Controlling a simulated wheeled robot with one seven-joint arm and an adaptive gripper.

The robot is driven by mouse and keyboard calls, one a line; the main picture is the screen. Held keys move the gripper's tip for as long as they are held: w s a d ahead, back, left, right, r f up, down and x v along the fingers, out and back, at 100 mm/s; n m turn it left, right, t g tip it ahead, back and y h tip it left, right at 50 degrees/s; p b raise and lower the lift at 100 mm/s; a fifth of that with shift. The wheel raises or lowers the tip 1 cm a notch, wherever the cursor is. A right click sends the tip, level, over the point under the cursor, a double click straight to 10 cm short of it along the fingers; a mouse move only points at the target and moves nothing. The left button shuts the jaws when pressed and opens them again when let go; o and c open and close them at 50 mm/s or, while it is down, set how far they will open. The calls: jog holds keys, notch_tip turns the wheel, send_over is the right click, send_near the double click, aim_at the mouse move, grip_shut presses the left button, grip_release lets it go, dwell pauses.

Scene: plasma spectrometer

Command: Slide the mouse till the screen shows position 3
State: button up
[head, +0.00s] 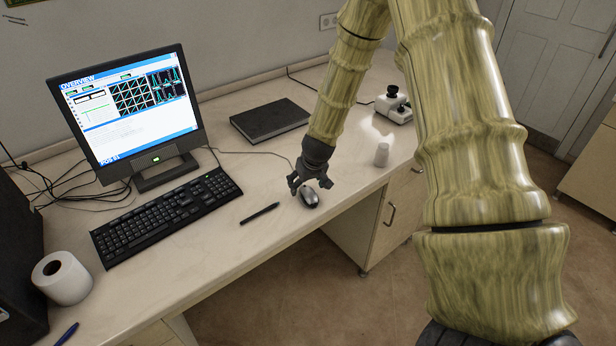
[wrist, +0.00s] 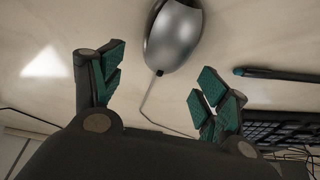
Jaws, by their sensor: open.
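The grey mouse (head: 309,196) lies on the desk, right of the black pen, with its cable running back behind it. In the wrist view the mouse (wrist: 174,36) sits at the top centre, ahead of and between my open fingers. My gripper (head: 306,188) is open just over the desk by the mouse; in the wrist view my gripper (wrist: 156,88) shows its teal finger pads apart with nothing between them but the cable. I cannot tell whether a finger touches the mouse. The monitor (head: 125,112) shows an "OVERVIEW" window; a lower corner label reads roughly "POS 91", too small to be sure.
A black keyboard (head: 167,215) and pen (head: 260,213) lie left of the mouse. A dark book (head: 269,119) lies behind. A paper roll (head: 62,278) is at front left.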

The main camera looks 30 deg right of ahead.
jog(key=shift+x, duration=1.05)
jog(key=c, duration=1.1)
